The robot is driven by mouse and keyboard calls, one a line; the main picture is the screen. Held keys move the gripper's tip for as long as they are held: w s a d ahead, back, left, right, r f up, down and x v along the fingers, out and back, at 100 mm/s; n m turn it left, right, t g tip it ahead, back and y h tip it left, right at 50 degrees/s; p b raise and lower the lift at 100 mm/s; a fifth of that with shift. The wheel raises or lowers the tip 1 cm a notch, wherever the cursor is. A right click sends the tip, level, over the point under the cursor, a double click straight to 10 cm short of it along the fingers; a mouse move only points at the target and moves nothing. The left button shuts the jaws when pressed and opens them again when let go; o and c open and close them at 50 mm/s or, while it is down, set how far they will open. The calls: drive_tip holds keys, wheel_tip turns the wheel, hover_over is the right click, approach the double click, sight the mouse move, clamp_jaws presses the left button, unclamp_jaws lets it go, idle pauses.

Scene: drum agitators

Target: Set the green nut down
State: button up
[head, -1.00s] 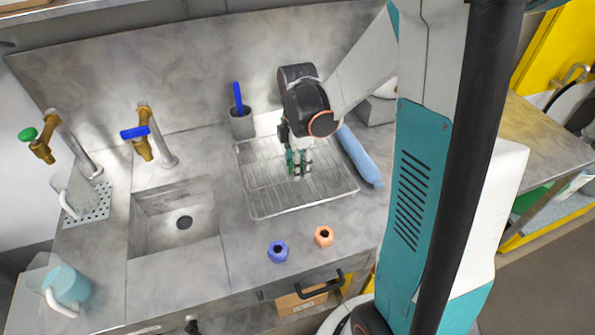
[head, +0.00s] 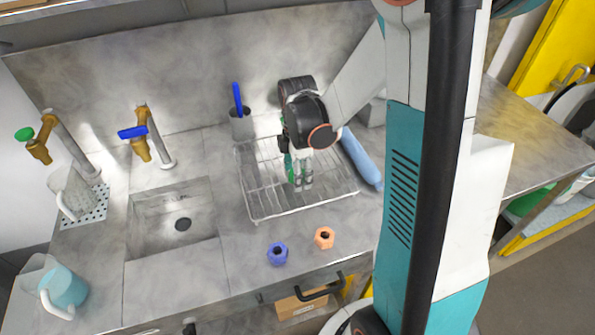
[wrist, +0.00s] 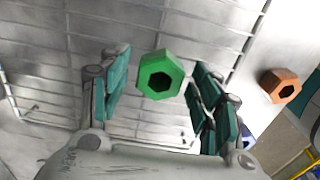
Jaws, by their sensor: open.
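The green nut (wrist: 161,76) shows in the wrist view, its hole facing the camera, over the wires of the dish rack (wrist: 215,28). My gripper (wrist: 160,68) is open, with one teal-padded finger on each side of the nut and a gap to both. In the head view my gripper (head: 299,176) points down over the middle of the rack (head: 262,205). There I cannot clearly tell the nut from the green-tinted fingers. Whether the nut's underside touches the wires is hard to tell.
An orange nut (head: 324,237) and a blue nut (head: 277,253) lie on the counter in front of the rack. A blue bottle-like object (head: 361,157) lies along its right side. A dark cup with a blue-handled tool (head: 241,122) stands behind it. The sink (head: 172,240) is left.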

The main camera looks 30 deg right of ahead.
wheel_tip(320, 180, up, 12)
drive_tip(key=p, duration=0.3)
drive_tip(key=shift+r+p, duration=0.15)
drive_tip(key=shift+p, duration=0.15)
drive_tip(key=shift+a, duration=0.1)
drive_tip(key=s+a+r+m+t+b, duration=0.2)
drive_tip(key=s+a+m+t, duration=0.1)
drive_tip(key=s+a+m, duration=0.2)
drive_tip(key=s+a+r+m+t+b, duration=0.2)
drive_tip(key=s+a+m+t, duration=0.2)
drive_tip(key=s+m, duration=0.3)
drive_tip(key=m, duration=0.3)
drive_tip(key=shift+s+a+r+b, duration=0.15)
drive_tip(key=shift+a+r+b, duration=0.1)
drive_tip(key=shift+a+b, duration=0.15)
idle(0.5)
